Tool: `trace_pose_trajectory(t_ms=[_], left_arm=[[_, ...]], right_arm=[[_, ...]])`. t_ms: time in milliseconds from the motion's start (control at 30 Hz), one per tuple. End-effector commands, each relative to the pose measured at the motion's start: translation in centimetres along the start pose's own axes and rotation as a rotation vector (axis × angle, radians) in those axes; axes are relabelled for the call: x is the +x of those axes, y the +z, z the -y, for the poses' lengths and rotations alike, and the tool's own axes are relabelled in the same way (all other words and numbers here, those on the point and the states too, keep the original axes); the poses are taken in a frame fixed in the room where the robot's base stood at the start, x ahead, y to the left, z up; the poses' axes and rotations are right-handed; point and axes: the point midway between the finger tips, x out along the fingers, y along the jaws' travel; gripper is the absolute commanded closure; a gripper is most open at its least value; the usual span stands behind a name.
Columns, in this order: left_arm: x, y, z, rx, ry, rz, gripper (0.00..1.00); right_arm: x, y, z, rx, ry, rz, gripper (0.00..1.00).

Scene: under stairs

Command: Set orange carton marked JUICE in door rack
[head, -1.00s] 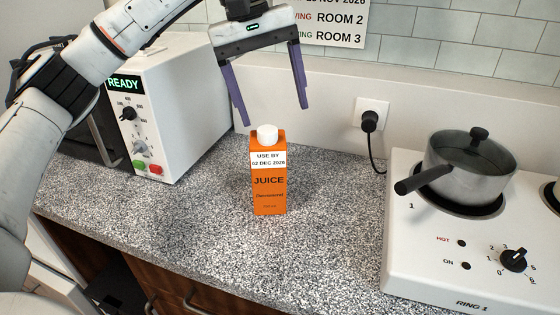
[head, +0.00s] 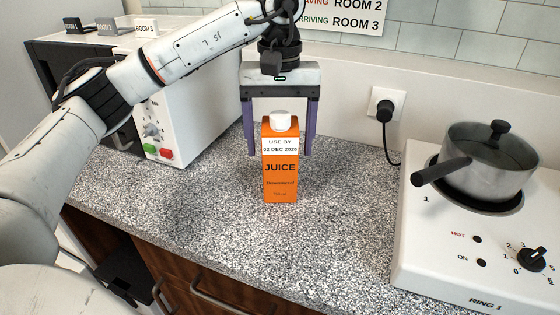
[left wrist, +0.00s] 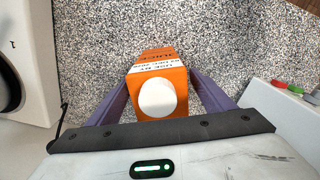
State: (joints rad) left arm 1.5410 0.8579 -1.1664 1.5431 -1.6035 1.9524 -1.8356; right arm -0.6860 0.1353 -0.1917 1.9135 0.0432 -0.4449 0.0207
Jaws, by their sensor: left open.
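The orange carton (head: 281,175) marked JUICE, with a white cap and a USE BY 02 DEC 2026 label, stands upright on the speckled counter. My left gripper (head: 280,152) is open above and behind it, with one purple finger on each side of the carton's upper part. In the left wrist view the carton (left wrist: 158,75) sits between the two fingers (left wrist: 160,103), its white cap towards the camera. Contact with the fingers cannot be told. The door rack and my right gripper are not in view.
A white hotplate (head: 430,240) with a lidded pot (head: 485,170) stands at right. A white appliance (head: 185,110) with knobs stands at left, room tags on top. A plug (head: 385,107) is in the wall behind. Speckled counter (head: 340,240) is clear in front and beside the carton.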

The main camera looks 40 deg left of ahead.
Motion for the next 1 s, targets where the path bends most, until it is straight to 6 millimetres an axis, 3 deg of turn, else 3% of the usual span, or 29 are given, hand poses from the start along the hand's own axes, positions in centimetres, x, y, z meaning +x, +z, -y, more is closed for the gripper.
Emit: trace_pose_trajectory(t_ms=[267, 700, 1000], left_arm=[[0.6, 0.0, 0.0, 0.0, 0.0, 0.0, 0.25], [0.4, 0.0, -0.1, 0.0, 0.003, -0.002, 0.94], [-0.6, -0.1, -0.1, 0.0, 0.006, -0.004, 0.94]], right_arm=[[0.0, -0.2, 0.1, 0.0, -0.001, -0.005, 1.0], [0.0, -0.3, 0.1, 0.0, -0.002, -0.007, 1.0], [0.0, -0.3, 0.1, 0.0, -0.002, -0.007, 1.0]])
